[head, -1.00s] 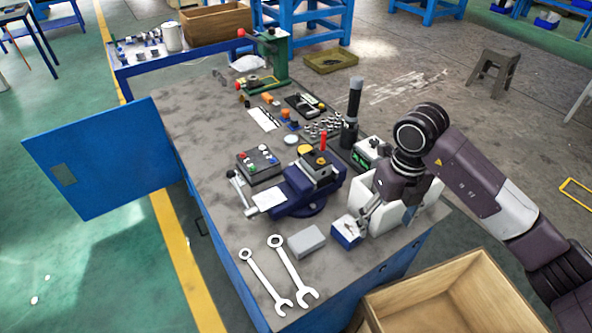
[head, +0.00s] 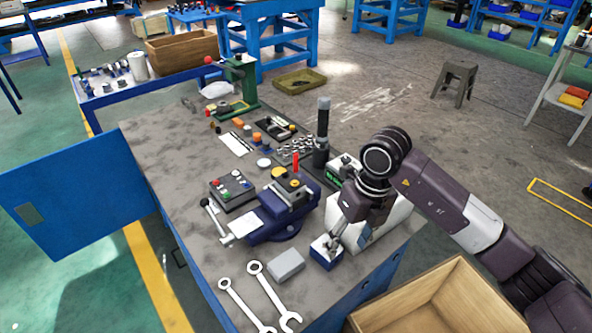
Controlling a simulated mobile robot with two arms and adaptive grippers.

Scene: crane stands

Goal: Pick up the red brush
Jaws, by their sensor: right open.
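My right gripper (head: 336,238) hangs at the front right of the workbench, its open fingers pointing down at a small blue box with a light top (head: 325,252). Its fingertips overlap the box in the picture; whether they touch it I cannot tell. A thin red upright piece (head: 295,162) stands behind the blue vise (head: 280,212), left of a black cylinder; I cannot tell if it is the brush. No other clear red brush shows on the bench. My left gripper is not in view.
The workbench (head: 165,150) also holds a grey block (head: 286,264), two wrenches (head: 242,303), a button box (head: 231,190) and a white block (head: 392,215) beside my right arm. An open wooden crate (head: 440,300) stands at the front right. The bench's left side is mostly clear.

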